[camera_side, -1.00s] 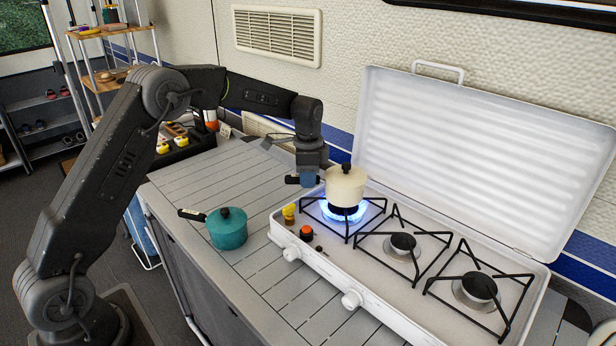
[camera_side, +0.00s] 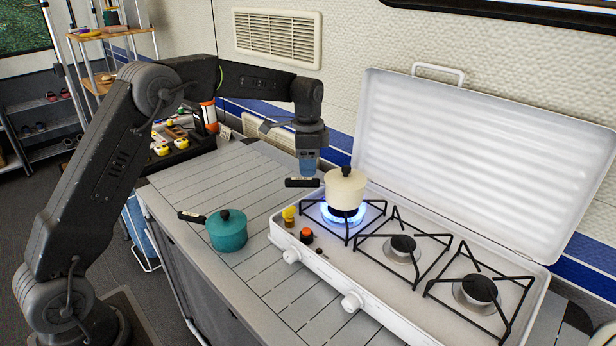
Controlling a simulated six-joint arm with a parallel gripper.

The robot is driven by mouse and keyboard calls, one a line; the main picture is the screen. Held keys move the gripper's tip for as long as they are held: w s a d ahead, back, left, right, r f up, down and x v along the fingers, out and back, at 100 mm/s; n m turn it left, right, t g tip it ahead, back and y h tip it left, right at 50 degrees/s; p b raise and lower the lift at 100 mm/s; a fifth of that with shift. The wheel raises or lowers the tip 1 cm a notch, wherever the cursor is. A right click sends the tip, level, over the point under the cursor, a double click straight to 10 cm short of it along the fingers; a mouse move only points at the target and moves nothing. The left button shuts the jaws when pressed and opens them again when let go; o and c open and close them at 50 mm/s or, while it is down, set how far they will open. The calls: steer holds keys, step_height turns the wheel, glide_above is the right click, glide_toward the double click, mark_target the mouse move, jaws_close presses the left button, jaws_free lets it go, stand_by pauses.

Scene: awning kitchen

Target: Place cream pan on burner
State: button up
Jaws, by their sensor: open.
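The cream pan (camera_side: 345,190) with a dark lid knob sits upright on the left burner of the white stove (camera_side: 326,270), above a blue flame (camera_side: 342,215). Its black handle (camera_side: 301,183) points left. My gripper (camera_side: 308,172) is above the handle, pointing down. It is open, and a small gap seems to show between it and the handle. The fingertips are small in this view, so their exact spacing is hard to see.
A teal pan (camera_side: 228,231) with a lid stands on the slatted counter (camera_side: 195,178) left of the stove. The middle burner (camera_side: 403,244) and right burner (camera_side: 479,288) are empty and unlit. The raised stove lid (camera_side: 470,150) stands behind them.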

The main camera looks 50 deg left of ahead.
step_height(320, 180, up, 7)
steer(key=s+d+r+n+t, duration=0.1)
steer(key=s+d+r+n, duration=0.2)
steer(key=s, duration=0.5)
steer(key=s+d+r+n+t, duration=0.1)
steer(key=s+d+r+t, duration=0.1)
steer(key=s+r, duration=0.5)
steer(key=s+d+f+n+t, duration=0.1)
steer(key=s+f, duration=0.3)
steer(key=s, duration=0.5)
steer(key=s+d+f+n+t, duration=0.1)
steer(key=s+f+n, duration=0.3)
steer(key=s, duration=0.5)
steer(key=shift+s+d+t, duration=0.2)
steer(key=shift+d+t, duration=0.1)
steer(key=shift+d, duration=0.2)
